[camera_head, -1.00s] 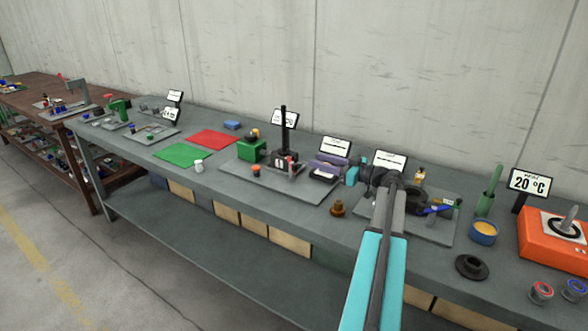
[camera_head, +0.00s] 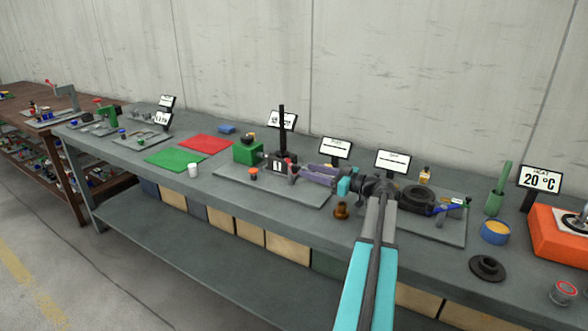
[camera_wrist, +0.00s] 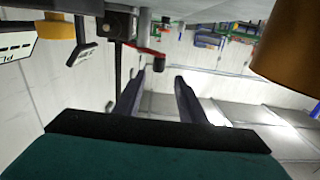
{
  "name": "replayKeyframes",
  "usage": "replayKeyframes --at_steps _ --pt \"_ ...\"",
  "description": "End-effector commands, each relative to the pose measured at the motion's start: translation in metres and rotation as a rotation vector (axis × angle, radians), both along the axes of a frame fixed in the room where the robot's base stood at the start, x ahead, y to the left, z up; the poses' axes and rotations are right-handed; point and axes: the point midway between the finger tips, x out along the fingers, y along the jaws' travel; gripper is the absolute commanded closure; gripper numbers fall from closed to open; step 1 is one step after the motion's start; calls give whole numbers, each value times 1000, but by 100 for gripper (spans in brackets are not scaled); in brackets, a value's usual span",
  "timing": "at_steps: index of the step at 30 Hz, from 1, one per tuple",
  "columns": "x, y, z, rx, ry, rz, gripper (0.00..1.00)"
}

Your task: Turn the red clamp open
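The red clamp (camera_wrist: 143,50) is a small red lever with a dark rounded end, on a dark block in the wrist view. The lever lies just ahead of my fingertips, close to the left one. In the head view the red clamp (camera_head: 288,159) shows as a small reddish spot beside the black upright post (camera_head: 282,130). My gripper (camera_wrist: 162,72) is open, with its two dark fingers apart and nothing between them. In the head view my gripper (camera_head: 300,170) points left toward the post. Whether a finger touches the clamp I cannot tell.
The post stands on a grey plate (camera_head: 228,174) with a green block (camera_head: 248,153) and an orange-topped cup (camera_head: 253,173). A brass piece (camera_head: 341,210) stands at the plate's right. Label signs stand behind. A brown cylinder (camera_wrist: 290,50) looms large at right in the wrist view.

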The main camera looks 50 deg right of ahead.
Motion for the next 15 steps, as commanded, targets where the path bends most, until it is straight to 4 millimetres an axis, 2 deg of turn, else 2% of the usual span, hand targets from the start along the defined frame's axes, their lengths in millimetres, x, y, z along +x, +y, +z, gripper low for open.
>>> replayKeyframes --at_steps 7,15 --pt "8 -2 1 0 0 -6 63" --pt "38 5 1 1 0 -6 63"
